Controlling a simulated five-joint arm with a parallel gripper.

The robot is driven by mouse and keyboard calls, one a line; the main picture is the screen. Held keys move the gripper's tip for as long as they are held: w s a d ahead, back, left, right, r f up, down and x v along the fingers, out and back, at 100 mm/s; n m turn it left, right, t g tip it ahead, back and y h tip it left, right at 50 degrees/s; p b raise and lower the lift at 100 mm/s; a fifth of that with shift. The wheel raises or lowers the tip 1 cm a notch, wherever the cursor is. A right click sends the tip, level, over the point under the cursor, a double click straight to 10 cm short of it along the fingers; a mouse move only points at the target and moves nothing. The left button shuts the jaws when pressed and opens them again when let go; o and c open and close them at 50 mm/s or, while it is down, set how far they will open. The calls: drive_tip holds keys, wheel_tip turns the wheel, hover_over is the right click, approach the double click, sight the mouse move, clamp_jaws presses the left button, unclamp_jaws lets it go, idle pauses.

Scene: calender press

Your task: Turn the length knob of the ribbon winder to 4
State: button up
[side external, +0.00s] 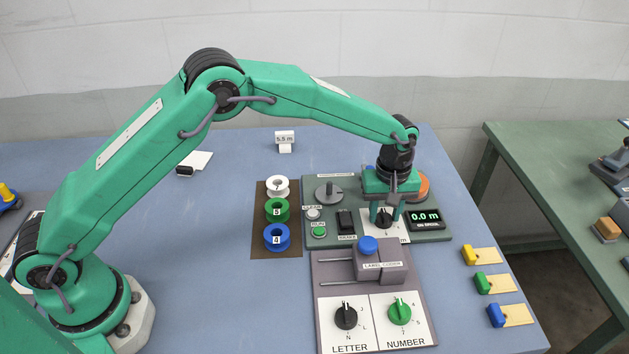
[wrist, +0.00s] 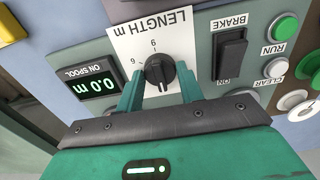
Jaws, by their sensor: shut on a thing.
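The length knob is a black pointer knob (wrist: 158,72) on a white plate marked LENGTH m (wrist: 181,40). In the side view my gripper (side external: 385,220) reaches down over the knob (side external: 384,212) on the ribbon winder (side external: 438,236). The winder's display (side external: 426,217) reads 0.0 m. Part of the dial is hidden by my fingers.
Beside the knob are the black brake switch (side external: 345,222), green run button (side external: 319,231) and white clear button (side external: 313,214). The label coder (side external: 381,266) stands in front. White, green (side external: 277,210) and blue spools stand left.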

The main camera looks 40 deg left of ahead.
sight(385, 214)
drive_tip(key=shift+m, duration=0.4)
drive_tip(key=m, duration=1.1)
idle(0.3)
drive_tip(key=shift+r, duration=0.1)
drive_tip(key=o, duration=1)
drive_tip(key=shift+r, duration=3.85)
